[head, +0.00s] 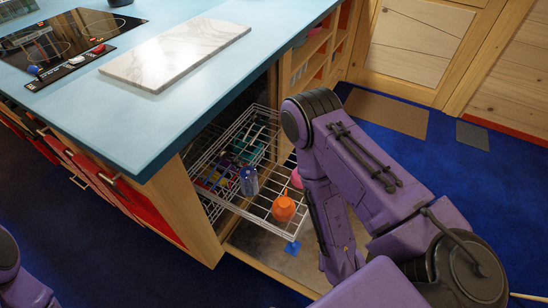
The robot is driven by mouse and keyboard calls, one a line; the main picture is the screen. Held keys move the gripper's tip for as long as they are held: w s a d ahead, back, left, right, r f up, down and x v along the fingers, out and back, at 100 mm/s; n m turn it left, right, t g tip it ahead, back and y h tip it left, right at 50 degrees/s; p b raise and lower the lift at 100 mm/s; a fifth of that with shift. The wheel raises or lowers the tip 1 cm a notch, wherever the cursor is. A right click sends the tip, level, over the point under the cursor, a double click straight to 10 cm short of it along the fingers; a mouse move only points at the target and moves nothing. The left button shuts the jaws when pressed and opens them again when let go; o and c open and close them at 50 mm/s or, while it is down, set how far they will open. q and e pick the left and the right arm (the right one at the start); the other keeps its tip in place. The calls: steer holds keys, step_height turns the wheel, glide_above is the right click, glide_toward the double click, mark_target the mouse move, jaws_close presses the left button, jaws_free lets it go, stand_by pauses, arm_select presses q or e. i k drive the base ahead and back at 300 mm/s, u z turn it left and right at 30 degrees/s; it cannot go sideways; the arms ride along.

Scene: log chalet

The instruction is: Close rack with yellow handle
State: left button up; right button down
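A wire rack (262,213) is pulled out from the open cabinet under the blue counter. It holds an orange jug-like item (284,206), a blue cylindrical item (249,181) and several other colored items further in. I cannot make out a yellow handle; my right arm covers the area at the rack's right side. A small blue piece (292,247) shows below the rack's front corner. My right arm reaches down beside the rack, and its gripper is not visible. My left arm shows only at the lower left edge, with its gripper out of view.
The blue counter (150,130) overhangs the cabinet and carries a marble board (177,55) and a black cooktop (62,35). Open wooden shelves (318,45) stand beyond the rack.

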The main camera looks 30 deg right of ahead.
mark_target(261, 224)
steer(key=u, duration=0.5)
steer(key=k, duration=0.9)
steer(key=z, duration=0.75)
steer(key=i, duration=0.45)
